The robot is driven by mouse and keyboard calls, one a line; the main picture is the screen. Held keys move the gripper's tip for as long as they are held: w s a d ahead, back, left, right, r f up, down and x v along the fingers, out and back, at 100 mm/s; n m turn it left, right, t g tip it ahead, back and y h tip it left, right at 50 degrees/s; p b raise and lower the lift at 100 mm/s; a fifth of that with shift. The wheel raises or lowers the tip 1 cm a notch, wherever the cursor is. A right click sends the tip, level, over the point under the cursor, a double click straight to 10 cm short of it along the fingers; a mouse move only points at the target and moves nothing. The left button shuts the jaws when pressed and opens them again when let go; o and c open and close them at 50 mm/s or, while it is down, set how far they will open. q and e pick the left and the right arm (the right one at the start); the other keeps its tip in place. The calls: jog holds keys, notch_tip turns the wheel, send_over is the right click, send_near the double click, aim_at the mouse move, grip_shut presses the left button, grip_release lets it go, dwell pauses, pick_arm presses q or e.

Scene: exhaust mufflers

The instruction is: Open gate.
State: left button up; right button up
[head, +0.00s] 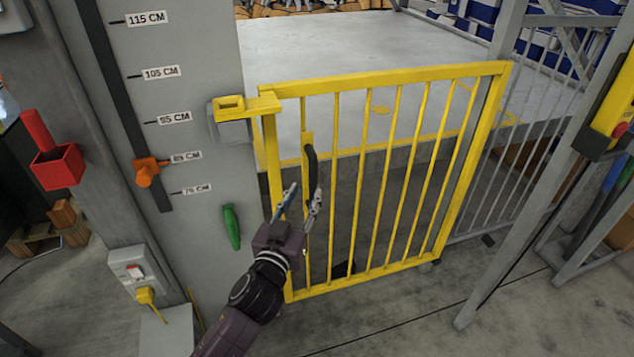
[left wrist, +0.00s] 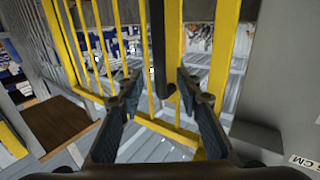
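The yellow barred gate (head: 375,180) stands across the gap between a grey column and grey railing. At its upper left, a yellow latch piece (head: 248,107) reaches to a grey block on the column. A black upright handle (head: 311,168) sits on the gate's left side. My left gripper (head: 304,190) is open just below and in front of the handle. In the left wrist view, the handle (left wrist: 158,45) shows between the two spread fingers (left wrist: 158,82); I cannot tell whether they touch it. My right gripper is not in view.
The grey column (head: 205,60) with height labels stands left of the gate, bearing an orange knob (head: 147,171) and a green handle (head: 231,227). Grey railing (head: 520,150) stands to the right. A raised light platform (head: 330,45) lies behind the gate. Floor before the gate is clear.

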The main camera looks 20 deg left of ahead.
aim_at(312, 180)
pick_arm(q)
jog(key=w, duration=0.7)
jog(key=shift+w, duration=0.25)
jog(key=shift+c, duration=0.4)
grip_shut()
